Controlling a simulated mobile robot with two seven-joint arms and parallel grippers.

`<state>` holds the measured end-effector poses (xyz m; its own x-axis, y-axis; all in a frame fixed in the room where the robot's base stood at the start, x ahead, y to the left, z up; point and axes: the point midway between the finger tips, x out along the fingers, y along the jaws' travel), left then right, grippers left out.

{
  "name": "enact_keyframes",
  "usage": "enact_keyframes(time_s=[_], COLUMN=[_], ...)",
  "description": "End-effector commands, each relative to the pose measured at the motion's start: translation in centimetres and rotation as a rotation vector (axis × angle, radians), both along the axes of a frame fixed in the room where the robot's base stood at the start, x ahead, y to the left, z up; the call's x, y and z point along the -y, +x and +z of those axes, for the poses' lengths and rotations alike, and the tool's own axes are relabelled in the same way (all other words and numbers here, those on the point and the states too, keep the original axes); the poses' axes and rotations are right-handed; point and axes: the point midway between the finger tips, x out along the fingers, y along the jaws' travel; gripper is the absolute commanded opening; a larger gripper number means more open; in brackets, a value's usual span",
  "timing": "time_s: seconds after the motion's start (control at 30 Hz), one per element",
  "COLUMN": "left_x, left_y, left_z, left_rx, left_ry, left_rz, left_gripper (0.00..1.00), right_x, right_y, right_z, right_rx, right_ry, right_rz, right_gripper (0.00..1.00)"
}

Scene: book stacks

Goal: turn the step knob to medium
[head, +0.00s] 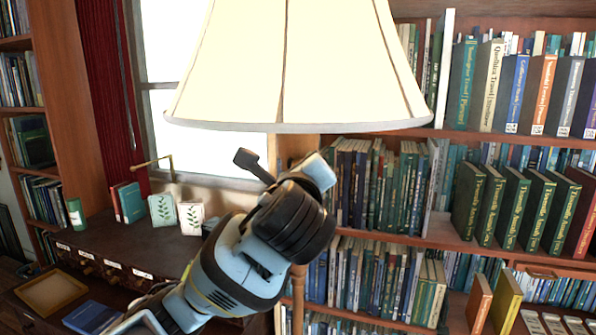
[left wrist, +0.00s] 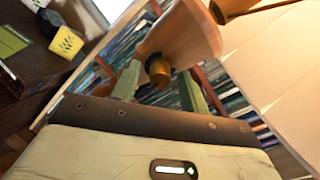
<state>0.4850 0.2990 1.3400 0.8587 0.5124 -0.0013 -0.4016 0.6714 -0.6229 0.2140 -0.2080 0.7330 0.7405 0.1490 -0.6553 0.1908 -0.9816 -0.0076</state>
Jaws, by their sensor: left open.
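A small brass knob (left wrist: 158,70) shows in the left wrist view, under a tan wooden part (left wrist: 188,38) of the lamp. My left gripper (left wrist: 160,82) is open, with one greenish finger on each side of the knob in that picture. I cannot tell whether the fingers touch it, and no setting marks are readable. In the head view my left arm reaches up below the large cream lampshade (head: 290,70); the knob is hidden there. A wooden lamp pole (head: 298,290) shows below my wrist. My right gripper is not in view.
A dark desk (head: 180,245) stands at the left with small books (head: 130,202), leafy white bookends (head: 191,217), a green can (head: 75,214) and a tray (head: 50,292). Bookshelves (head: 440,232) fill the back right. The lampshade's rim is close above my wrist.

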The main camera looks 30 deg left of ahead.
Motion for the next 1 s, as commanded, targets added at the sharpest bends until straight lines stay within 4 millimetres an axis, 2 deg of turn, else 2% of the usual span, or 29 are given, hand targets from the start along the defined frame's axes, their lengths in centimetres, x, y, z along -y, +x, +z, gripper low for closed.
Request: enact_keyframes(time_s=[0.17, 0.37, 0.6, 1.0], left_x=[0.8, 2.9, 3.9, 4.0], left_y=[-1.3, -4.6, -5.8, -6.7], left_z=[0.1, 0.0, 0.0, 0.0], left_rx=[0.003, 0.003, 0.005, -0.001], left_ry=[0.0, -0.003, -0.001, 0.0], left_rz=[-0.002, -0.008, -0.012, -0.001], left_gripper=[0.44, 0.44, 0.44, 0.44], right_x=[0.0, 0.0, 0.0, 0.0], right_y=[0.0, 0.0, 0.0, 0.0], right_z=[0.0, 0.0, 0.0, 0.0], right_rx=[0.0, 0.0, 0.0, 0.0], right_ry=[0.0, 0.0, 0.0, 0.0], right_rz=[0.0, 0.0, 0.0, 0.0], right_gripper=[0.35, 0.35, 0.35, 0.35])
